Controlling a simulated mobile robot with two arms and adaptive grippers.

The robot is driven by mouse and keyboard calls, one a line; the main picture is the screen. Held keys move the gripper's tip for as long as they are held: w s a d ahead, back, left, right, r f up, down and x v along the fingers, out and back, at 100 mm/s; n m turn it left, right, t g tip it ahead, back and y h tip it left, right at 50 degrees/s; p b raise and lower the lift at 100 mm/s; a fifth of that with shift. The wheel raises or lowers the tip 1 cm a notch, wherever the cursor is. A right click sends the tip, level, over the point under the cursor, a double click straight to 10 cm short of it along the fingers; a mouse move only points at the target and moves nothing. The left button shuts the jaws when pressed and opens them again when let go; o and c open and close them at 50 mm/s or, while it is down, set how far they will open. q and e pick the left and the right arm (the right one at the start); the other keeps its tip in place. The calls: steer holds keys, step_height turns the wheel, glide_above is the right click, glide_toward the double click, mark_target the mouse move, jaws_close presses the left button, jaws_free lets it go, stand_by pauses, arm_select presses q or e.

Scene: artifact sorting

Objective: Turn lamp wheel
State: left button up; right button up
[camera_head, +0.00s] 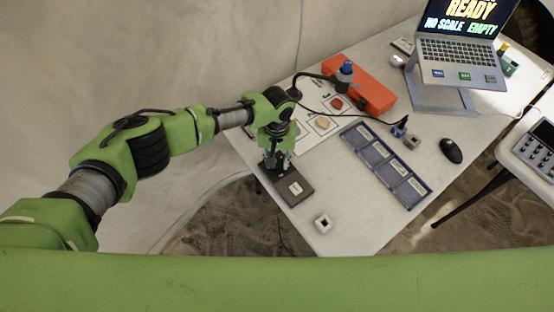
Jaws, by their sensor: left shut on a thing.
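My left arm reaches in from the left, and my left gripper (275,164) points down at the far-left part of a dark grey box (295,190) with a small white label. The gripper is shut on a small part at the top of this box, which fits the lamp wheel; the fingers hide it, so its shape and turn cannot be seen. The box lies flat near the table's left edge. A black lamp-like neck (315,76) curves over the table behind the gripper. My right gripper is not in view.
Sample pieces (323,122) lie on white cards. A keypad device stands at right.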

arm_select(q)
steer(key=m, duration=0.6)
steer(key=shift+m+b, duration=0.3)
steer(key=m, duration=0.3)
steer(key=shift+m, duration=0.3)
steer(key=m, duration=0.3)
steer(key=shift+m, duration=0.4)
steer(key=m, duration=0.3)
steer(key=shift+m+b, duration=0.3)
steer(key=shift+b, duration=0.05)
steer(key=m, duration=0.3)
steer(key=m+b, duration=0.1)
steer(key=m, duration=0.6)
